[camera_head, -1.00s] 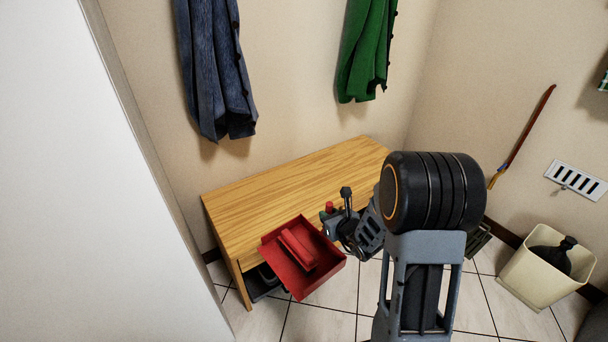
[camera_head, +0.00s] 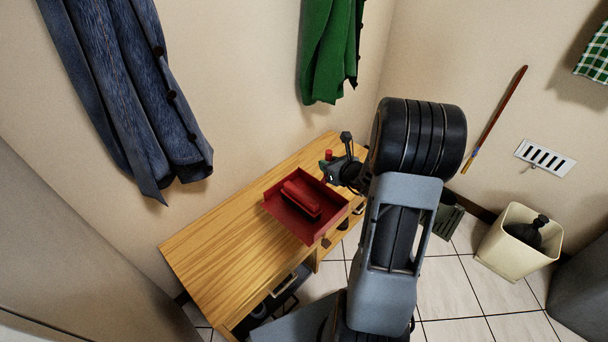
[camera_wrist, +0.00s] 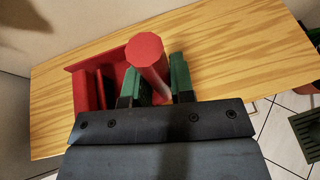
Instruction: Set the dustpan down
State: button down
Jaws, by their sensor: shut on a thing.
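The red dustpan (camera_head: 319,222) is held by my gripper (camera_head: 334,168) over the front right part of the wooden bench (camera_head: 215,262). A red block-like piece (camera_head: 301,197) lies inside the pan. In the wrist view, the green-tipped fingers of my gripper (camera_wrist: 155,85) are shut around the dustpan's round red handle (camera_wrist: 146,52). The pan's red wall (camera_wrist: 90,85) shows at the left of the fingers, partly hidden by the gripper body. I cannot tell whether the pan's underside touches the bench top.
A blue coat (camera_head: 135,95) and a green coat (camera_head: 330,50) hang on the wall above the bench. A cream bin (camera_head: 503,252) with a black bag stands at the right. The bench's left part is clear. A dark shoe-like thing sits under the bench.

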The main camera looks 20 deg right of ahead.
jog(key=w+d+f+b, duration=0.2)
jog(key=w+f+b, duration=0.2)
jog(key=w+f, duration=0.7)
jog(key=shift+w+f, duration=0.2)
jog(key=shift+f, duration=0.35)
jog(key=shift+f+b, duration=0.1)
jog(key=shift+b, duration=0.25)
jog(key=c, duration=1)
grip_release()
